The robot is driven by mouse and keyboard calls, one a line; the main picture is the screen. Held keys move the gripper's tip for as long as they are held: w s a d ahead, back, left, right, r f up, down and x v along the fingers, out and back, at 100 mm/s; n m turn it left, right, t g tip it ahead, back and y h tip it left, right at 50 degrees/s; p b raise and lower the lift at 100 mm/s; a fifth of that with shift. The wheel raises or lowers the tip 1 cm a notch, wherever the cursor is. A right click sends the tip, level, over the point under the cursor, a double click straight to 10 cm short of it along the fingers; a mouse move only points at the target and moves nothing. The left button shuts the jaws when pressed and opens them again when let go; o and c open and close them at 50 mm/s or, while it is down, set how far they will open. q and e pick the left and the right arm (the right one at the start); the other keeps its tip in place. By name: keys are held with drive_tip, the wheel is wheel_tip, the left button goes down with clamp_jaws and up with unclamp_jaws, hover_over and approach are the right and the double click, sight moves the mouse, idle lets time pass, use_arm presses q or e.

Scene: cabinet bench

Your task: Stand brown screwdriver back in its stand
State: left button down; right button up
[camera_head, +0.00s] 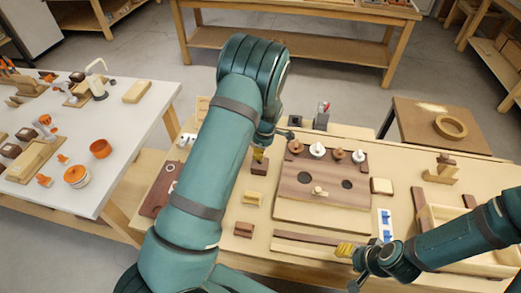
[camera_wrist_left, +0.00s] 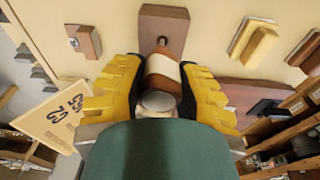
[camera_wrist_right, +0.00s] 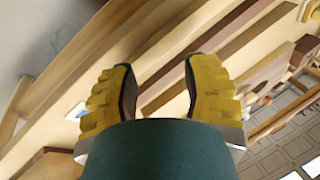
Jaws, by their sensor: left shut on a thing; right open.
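My left gripper (camera_head: 260,154) is shut on the brown screwdriver, whose brown and white handle (camera_wrist_left: 163,72) sits between the yellow fingers in the left wrist view (camera_wrist_left: 163,90). Its shaft points at a brown block, the stand (camera_wrist_left: 180,24), also visible in the head view (camera_head: 259,169). The tip appears at or just over the block; I cannot tell whether it is in the hole. My right gripper (camera_head: 345,249) is open and empty over the bench's front edge, as the right wrist view (camera_wrist_right: 160,92) shows.
A brown board (camera_head: 295,208) with several knobs and two dark holes lies right of the stand. A yellow-topped block (camera_head: 252,198) and a brown block (camera_head: 243,229) lie in front of it. A light wooden tray (camera_head: 428,228) stands at the right. A white table is at the left.

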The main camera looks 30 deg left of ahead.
use_arm(q)
drive_tip(key=shift+f+b, duration=1.05)
drive_tip(key=shift+f, duration=0.5)
use_arm(e)
drive_tip(key=shift+f, duration=1.1)
use_arm(q)
drive_tip(key=shift+c, duration=0.9)
unclamp_jaws()
drive_tip(key=shift+r, duration=0.1)
use_arm(e)
drive_tip(key=shift+r, duration=0.1)
use_arm(q)
drive_tip(key=shift+r+p, duration=2.5)
drive_tip(key=shift+r, duration=1.2)
use_arm(e)
drive_tip(key=shift+r, duration=2.45)
